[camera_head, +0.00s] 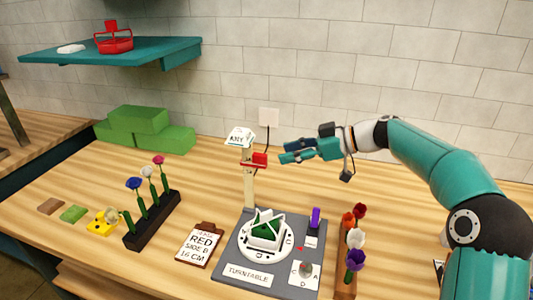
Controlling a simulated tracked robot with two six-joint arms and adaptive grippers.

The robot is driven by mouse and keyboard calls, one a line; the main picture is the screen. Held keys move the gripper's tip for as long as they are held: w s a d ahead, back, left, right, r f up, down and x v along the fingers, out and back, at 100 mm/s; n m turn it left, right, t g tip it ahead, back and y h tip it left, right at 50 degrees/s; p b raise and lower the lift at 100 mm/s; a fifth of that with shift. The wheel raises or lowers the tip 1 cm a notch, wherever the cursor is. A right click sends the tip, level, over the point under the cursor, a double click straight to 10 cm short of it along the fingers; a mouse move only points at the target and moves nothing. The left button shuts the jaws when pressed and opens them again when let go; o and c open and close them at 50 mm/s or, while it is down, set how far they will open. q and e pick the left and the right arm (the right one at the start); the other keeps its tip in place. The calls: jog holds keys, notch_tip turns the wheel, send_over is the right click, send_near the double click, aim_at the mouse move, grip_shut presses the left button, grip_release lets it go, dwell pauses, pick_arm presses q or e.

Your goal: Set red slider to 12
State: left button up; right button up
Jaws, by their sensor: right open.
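The red slider (260,160) sits high on an upright pale post (249,185) at the back of the grey turntable station (283,245). Its scale marks are too small to read. A white sign (240,136) tops the post. My right gripper (283,158) reaches in from the right with its fingertips just right of the red slider. It is open and holds nothing that I can see. I cannot tell whether the fingertips touch the slider. A card (200,245) reads "RED", "SIDE B" and "16 CM". My left gripper is not in view.
A dark rack of flowers (152,221) stands left of the card. Another flower holder (346,273) stands right of the station. A purple lever (314,220) and a knob (305,270) are on the station. Green blocks (140,120) lie at the back left.

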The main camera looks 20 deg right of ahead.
jog(key=p+x, duration=0.1)
jog(key=x, duration=0.5)
jog(key=shift+a, duration=0.2)
jog(key=shift+w+f, duration=0.1)
jog(key=shift+w, duration=0.05)
grip_shut()
